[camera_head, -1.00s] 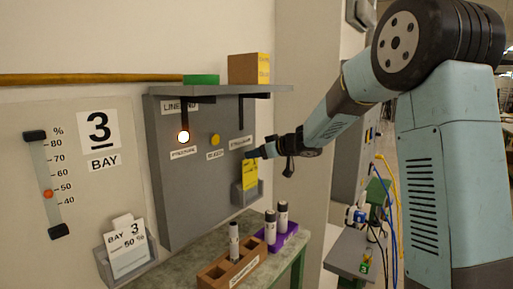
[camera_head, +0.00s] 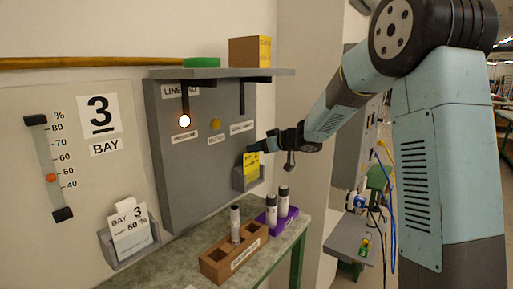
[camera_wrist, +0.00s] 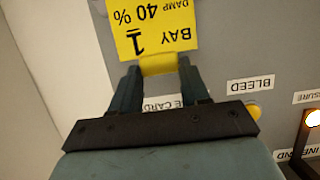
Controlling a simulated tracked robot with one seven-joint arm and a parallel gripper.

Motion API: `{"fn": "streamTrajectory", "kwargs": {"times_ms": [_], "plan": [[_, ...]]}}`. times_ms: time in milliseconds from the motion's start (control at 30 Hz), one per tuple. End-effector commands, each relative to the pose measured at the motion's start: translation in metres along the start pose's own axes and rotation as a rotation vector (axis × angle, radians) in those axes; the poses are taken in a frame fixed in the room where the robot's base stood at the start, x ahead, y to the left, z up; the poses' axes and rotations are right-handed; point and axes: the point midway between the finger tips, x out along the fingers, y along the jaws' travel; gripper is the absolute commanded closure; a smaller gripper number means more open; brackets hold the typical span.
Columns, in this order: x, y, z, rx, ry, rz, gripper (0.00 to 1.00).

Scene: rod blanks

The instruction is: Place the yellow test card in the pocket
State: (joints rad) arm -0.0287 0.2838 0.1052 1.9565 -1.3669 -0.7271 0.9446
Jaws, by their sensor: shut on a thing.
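The yellow test card (camera_head: 251,165) hangs at the grey panel, its top edge between the fingers of my gripper (camera_head: 254,148). In the wrist view the card (camera_wrist: 152,28) appears upside down, reading "BAY 1" and "DAMP 40 %", and my gripper (camera_wrist: 158,68) is shut on its edge. The grey pocket (camera_head: 240,183) is fixed low on the panel, directly beneath the gripper. The card's lower part is at the pocket's mouth and seems to be behind its front wall; how deep I cannot tell. The pocket is not clear in the wrist view.
A shelf (camera_head: 222,73) with a cardboard box (camera_head: 248,52) and a green block (camera_head: 201,62) juts out above. Below, a bench holds a brown rack (camera_head: 216,268) and a purple rack (camera_head: 287,222) with rods. A white card (camera_head: 130,232) stands in another pocket at left.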

Motion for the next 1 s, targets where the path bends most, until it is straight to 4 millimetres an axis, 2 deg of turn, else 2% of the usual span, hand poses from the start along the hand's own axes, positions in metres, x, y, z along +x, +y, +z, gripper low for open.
{"fn": "streamTrajectory", "kwargs": {"times_ms": [633,667,933,1000], "plan": [[0.0029,0.0006,0.0098,0.001,0.0,0.001,1.0],[0.0029,0.0007,0.0096,0.001,0.0,0.001,0.53],[0.0027,0.0009,0.0095,0.001,0.0,0.001,0.27],[0.0027,0.001,0.0095,0.001,0.0,0.001,0.25]]}}
